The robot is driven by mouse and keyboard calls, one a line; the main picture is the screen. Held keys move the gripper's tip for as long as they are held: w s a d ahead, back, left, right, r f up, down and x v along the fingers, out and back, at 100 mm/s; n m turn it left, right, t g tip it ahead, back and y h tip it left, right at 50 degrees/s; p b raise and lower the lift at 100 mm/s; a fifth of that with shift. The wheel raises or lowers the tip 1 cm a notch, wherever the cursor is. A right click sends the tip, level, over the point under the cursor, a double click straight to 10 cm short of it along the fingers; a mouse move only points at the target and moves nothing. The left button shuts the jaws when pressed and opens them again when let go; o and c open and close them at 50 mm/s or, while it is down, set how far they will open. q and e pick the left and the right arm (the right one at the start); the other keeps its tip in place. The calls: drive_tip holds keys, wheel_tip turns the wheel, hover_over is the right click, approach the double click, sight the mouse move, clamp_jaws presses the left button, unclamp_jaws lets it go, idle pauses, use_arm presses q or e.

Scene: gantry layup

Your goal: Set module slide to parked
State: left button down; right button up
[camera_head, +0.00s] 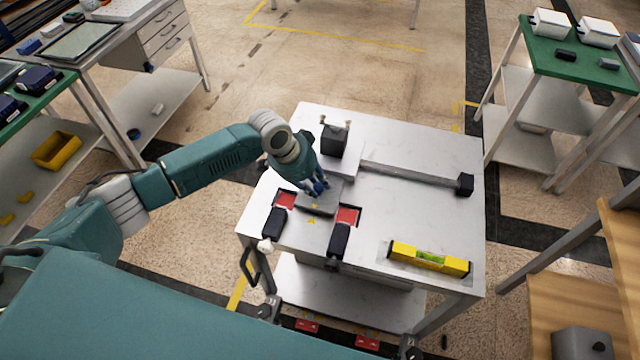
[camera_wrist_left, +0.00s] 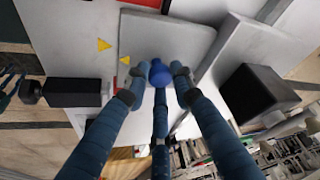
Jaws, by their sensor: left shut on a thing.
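The module slide is a flat grey plate (camera_head: 318,205) with yellow triangle marks, at the left of the grey-white table. In the wrist view the plate (camera_wrist_left: 165,40) carries a round blue knob (camera_wrist_left: 159,73). My left gripper (camera_head: 317,187) is over the plate. In the wrist view its blue fingers (camera_wrist_left: 158,84) close around the knob from both sides and below. The fingers hide part of the knob in the head view. Red patches (camera_head: 348,215) show on both sides of the plate. My right gripper is not in view.
Black clamps (camera_head: 339,240) stand at the table's front edge. A black block (camera_head: 334,141) stands behind the plate. A long metal bar (camera_head: 412,174) with a black end crosses the table's back right. A yellow level (camera_head: 430,257) lies front right. The table's middle is bare.

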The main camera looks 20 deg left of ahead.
use_arm(q)
drive_tip(key=shift+w+r, duration=0.15)
drive_tip(key=c, duration=1.5)
unclamp_jaws()
drive_tip(key=shift+d, duration=0.1)
drive_tip(key=shift+o, duration=0.2)
drive_tip(key=shift+r, duration=0.1)
drive_tip(key=v, duration=1.1)
drive_tip(key=shift+r, duration=0.25)
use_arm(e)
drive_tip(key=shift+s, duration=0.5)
